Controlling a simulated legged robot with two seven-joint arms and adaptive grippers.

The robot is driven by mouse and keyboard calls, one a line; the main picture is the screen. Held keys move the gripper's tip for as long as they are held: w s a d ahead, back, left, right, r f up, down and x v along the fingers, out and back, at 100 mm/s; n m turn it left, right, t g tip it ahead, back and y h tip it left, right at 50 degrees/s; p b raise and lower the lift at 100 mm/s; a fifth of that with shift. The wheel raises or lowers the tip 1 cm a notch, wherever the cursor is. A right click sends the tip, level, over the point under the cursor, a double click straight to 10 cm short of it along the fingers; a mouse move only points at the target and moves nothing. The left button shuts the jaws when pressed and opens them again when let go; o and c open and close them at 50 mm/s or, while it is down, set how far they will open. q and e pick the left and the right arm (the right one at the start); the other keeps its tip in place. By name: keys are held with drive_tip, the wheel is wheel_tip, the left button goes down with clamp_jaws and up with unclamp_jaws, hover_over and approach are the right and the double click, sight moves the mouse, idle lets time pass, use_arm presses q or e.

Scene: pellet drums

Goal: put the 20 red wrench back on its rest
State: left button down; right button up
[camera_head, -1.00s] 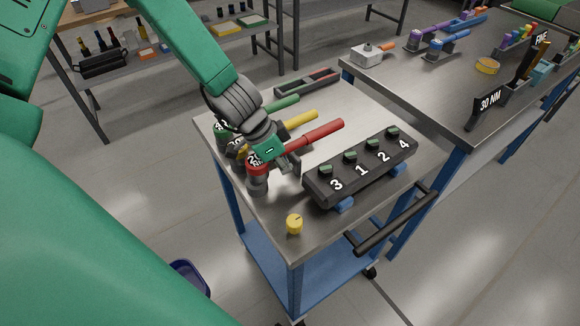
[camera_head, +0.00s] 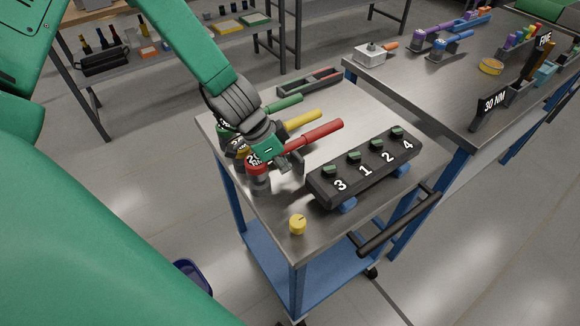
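The red wrench (camera_head: 318,135) lies across the near left part of the cart top, its handle pointing right and away. Its round red head, labelled 20, is at the left end, over a short grey post (camera_head: 260,186) that looks like its rest. I cannot tell whether the head touches the post. My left gripper (camera_head: 288,151) is around the wrench just right of the head and looks shut on it; the fingertips are partly hidden. A yellow wrench (camera_head: 303,119) and a green wrench (camera_head: 285,104) lie behind it, their heads partly covered by the gripper. My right gripper is not in view.
A black block (camera_head: 365,170) with numbered green-topped knobs stands right of the wrench. A yellow knob (camera_head: 298,225) sits near the cart's front corner. A black-and-red tray (camera_head: 309,81) lies at the back. A second table (camera_head: 420,83) with more tools stands right.

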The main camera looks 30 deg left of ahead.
use_arm(q)
drive_tip(key=shift+a+f, duration=0.25)
drive_tip(key=shift+a, duration=0.3)
drive_tip(key=shift+d, duration=0.5)
drive_tip(key=shift+d+f, duration=0.1)
drive_tip(key=shift+d, duration=0.15)
drive_tip(key=shift+f+b, duration=0.2)
drive_tip(key=shift+b, duration=0.25)
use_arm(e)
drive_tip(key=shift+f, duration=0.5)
use_arm(q)
drive_tip(key=shift+a+f, duration=0.1)
drive_tip(key=shift+f, duration=0.15)
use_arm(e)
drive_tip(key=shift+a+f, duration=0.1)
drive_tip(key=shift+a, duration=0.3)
use_arm(q)
drive_tip(key=shift+d+r, duration=0.1)
drive_tip(key=shift+d, duration=0.25)
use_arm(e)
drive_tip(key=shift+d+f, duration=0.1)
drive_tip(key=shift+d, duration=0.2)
